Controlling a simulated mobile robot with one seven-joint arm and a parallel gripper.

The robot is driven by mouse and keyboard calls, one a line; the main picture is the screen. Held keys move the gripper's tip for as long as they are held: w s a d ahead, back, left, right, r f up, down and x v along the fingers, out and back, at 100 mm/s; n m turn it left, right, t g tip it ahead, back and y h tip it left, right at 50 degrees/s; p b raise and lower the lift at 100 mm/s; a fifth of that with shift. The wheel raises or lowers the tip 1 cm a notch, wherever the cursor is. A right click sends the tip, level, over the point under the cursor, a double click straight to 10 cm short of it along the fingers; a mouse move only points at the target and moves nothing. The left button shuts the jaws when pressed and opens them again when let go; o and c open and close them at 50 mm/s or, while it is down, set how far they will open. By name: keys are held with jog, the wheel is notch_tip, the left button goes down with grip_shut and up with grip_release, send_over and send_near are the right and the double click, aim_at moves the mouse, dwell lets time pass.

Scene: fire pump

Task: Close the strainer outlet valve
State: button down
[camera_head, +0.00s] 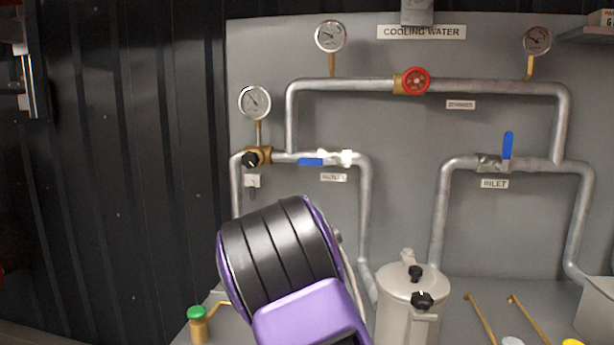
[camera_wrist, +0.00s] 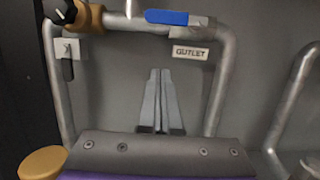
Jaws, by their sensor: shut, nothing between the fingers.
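The outlet valve has a blue lever (camera_head: 311,161) that lies horizontally along the pipe, above an OUTLET label. The lever also shows at the top of the wrist view (camera_wrist: 166,17), pointing left from the pale valve body (camera_wrist: 199,24). My gripper (camera_wrist: 160,73) is shut and empty, its fingers pointing up below the lever and left of the label, apart from the lever in the picture. In the head view my purple and black wrist hides the fingers. The strainer canister (camera_head: 396,318) stands at bottom centre with black knobs on top.
A brass fitting with a black knob (camera_head: 250,159) sits left of the lever, with a gauge (camera_head: 255,102) above. The inlet valve's blue lever (camera_head: 508,145) stands upright at right. A red handwheel (camera_head: 416,81) is on the upper pipe. A green-topped valve (camera_head: 197,312) is low left.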

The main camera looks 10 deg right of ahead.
aim_at(316, 162)
jog(key=w+d+r, duration=0.2)
jog(key=w+r, duration=0.4)
jog(key=w, duration=0.1)
jog(key=shift+d, duration=0.15)
jog(key=shift+f, duration=0.1)
